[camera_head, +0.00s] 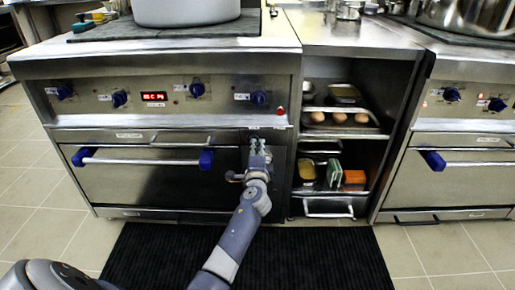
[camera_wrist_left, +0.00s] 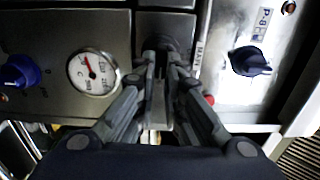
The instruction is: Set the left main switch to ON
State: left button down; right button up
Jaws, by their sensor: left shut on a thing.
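My left gripper (camera_head: 258,148) reaches up to the front of the left stove (camera_head: 170,65), just below its control panel at the right end. In the left wrist view my left gripper (camera_wrist_left: 162,62) has its fingers closed together on a small dark switch (camera_wrist_left: 158,42). A label reading MAIN (camera_wrist_left: 198,58) stands beside it. The fingers hide most of the switch, and its setting cannot be read. In the head view the gripper covers the switch. My right gripper is not in view.
Blue knobs (camera_head: 197,89) and a red display (camera_head: 154,96) sit on the panel above. The oven door handle (camera_head: 140,161) is left of the gripper. Open shelves (camera_head: 340,135) with food are on the right. A gauge (camera_wrist_left: 94,73) and a dark knob (camera_wrist_left: 249,61) flank the fingers.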

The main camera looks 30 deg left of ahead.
pick_arm(q)
jog(key=c, duration=1.7)
grip_release()
jog(key=v, duration=1.2)
jog(key=shift+s, duration=0.1)
